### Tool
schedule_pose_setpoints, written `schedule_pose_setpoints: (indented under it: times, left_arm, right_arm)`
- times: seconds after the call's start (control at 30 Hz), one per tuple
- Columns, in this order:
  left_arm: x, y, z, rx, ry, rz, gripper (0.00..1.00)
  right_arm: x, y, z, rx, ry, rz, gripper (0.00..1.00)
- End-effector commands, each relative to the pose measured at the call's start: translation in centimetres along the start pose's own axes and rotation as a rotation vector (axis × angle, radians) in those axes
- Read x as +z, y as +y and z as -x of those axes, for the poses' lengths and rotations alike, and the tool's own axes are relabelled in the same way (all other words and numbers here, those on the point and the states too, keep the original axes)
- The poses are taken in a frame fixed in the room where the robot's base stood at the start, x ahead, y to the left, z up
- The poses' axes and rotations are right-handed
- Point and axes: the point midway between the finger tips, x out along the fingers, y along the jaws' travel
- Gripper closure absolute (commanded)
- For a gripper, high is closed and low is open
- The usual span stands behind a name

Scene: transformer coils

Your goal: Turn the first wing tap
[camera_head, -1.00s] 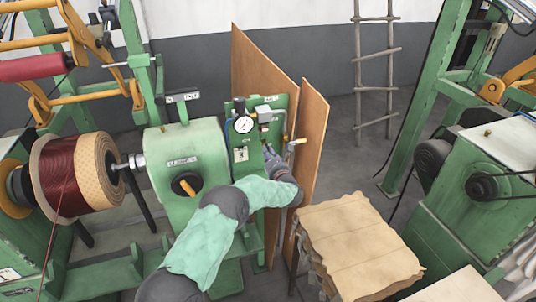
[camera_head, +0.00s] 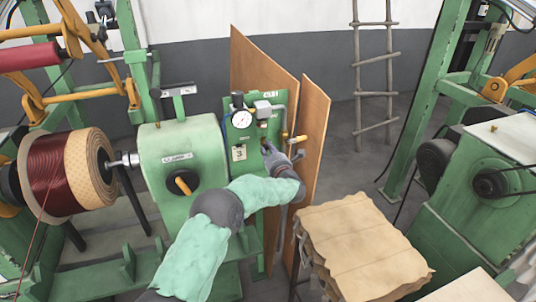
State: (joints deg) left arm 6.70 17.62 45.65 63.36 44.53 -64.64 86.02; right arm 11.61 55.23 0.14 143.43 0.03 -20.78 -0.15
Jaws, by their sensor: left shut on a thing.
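A green panel (camera_head: 236,135) carries a round white pressure gauge (camera_head: 242,120), grey pipe fittings and a small white tag (camera_head: 239,153). A brass-yellow valve (camera_head: 297,139) sits on the pipe at the panel's right side. My left arm reaches up from the bottom, and my left gripper (camera_head: 267,148) is at the panel, below and right of the gauge. It is shut on a small part there, apparently the wing tap, which the fingers mostly hide. My right gripper is not in view.
A green winding machine (camera_head: 184,150) with a dark red coil (camera_head: 48,178) stands left. Brown boards (camera_head: 312,110) lean behind the panel. A stack of brown sheets (camera_head: 360,235) stands right of my arm. A ladder (camera_head: 375,60) leans on the wall.

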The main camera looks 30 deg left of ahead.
Motion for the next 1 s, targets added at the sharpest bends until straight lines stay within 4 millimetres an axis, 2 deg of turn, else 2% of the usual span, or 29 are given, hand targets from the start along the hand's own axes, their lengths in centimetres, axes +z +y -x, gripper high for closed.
schedule_pose_setpoints:
  times: [0.2,0.6,1.0]
  left_arm:
    - [0.04,-0.29,0.05,-0.003,0.000,-0.207,1.00]
    - [0.19,-0.45,0.04,-0.002,-0.001,-0.560,1.00]
    - [0.14,-0.67,0.06,-0.003,-0.001,-0.764,1.00]
  right_arm:
    - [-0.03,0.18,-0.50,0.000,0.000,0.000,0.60]
    - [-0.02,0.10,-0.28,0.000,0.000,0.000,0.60]
    - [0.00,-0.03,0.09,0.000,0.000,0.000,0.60]
